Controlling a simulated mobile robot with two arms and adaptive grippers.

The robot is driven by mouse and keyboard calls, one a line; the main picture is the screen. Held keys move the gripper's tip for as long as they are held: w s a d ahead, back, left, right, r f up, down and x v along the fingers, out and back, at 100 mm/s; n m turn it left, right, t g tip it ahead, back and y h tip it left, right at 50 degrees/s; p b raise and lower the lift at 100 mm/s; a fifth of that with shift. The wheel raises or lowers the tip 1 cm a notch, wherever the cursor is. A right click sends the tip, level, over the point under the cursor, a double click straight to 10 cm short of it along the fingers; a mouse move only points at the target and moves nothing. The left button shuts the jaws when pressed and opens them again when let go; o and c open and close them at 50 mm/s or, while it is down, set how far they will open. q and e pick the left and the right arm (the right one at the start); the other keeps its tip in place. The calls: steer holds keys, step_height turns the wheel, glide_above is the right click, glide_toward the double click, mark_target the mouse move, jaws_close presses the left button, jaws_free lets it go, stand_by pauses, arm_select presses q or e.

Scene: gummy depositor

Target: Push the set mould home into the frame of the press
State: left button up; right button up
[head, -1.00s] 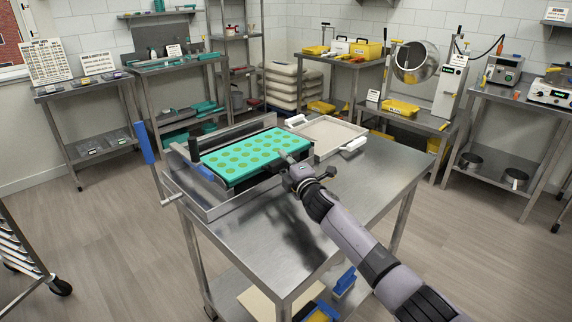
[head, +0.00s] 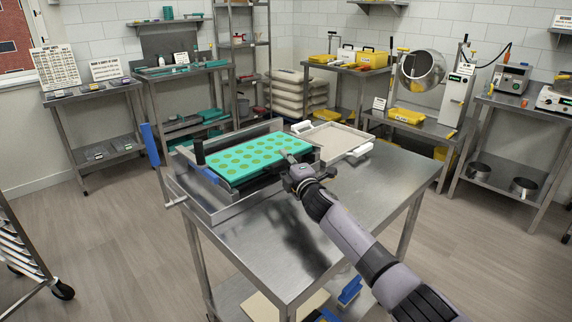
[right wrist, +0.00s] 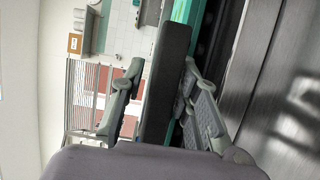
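The teal mould (head: 247,163), with several round olive-green fills in its cavities, lies flat in the steel press frame (head: 222,209) on the table. How far it is seated in the frame cannot be told. My right gripper (head: 289,157) is at the mould's right end, its tip against or very close to the edge; contact is not clear. My left gripper is out of view.
A tray of pale powder (head: 335,138) with white handles sits behind the gripper on the steel table (head: 350,195). A blue lever (head: 150,144) stands at the press's left. The table's right half is clear. Shelves and machines line the walls.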

steer(key=shift+o, duration=1)
steer(key=shift+f, duration=0.1)
steer(key=shift+d+f, duration=0.1)
steer(key=v, duration=1.2)
steer(key=shift+c, duration=0.3)
